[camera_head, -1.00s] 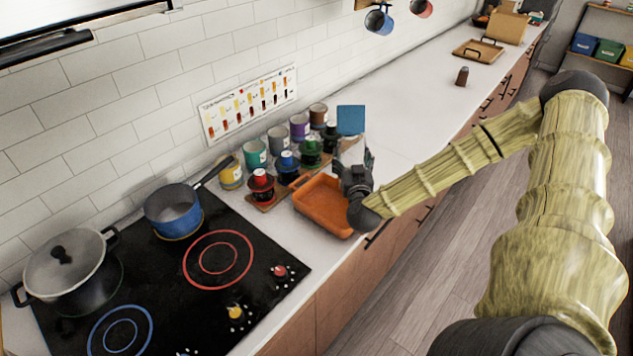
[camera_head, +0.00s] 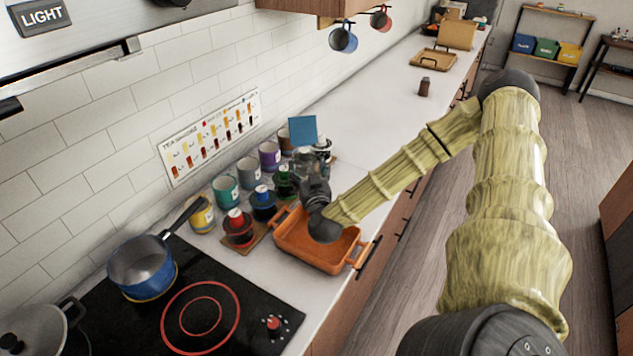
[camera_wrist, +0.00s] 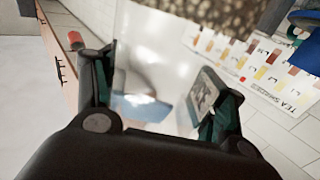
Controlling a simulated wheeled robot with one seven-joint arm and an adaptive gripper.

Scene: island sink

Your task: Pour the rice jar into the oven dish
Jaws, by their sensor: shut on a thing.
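The orange oven dish (camera_head: 290,248) sits on the counter beside the cooktop, with its handles at the near right and far left. My gripper (camera_head: 312,165) is above the dish's far side, and my wrist covers part of the dish. In the wrist view my gripper (camera_wrist: 155,88) is shut on the clear rice jar (camera_wrist: 150,48). Brown grainy contents show at the top of that picture, inside the jar. In the head view the jar is mostly hidden by my gripper, so its exact tilt is unclear. The dish floor in view looks bare.
Several coloured canisters and lidded jars stand behind the dish, including a red-topped jar (camera_head: 238,228) and a blue-topped jar (camera_head: 263,203). A blue pot (camera_head: 142,265) is on the cooktop (camera_head: 250,300). A tea chart (camera_head: 210,138) is on the wall. The counter beyond is mostly clear.

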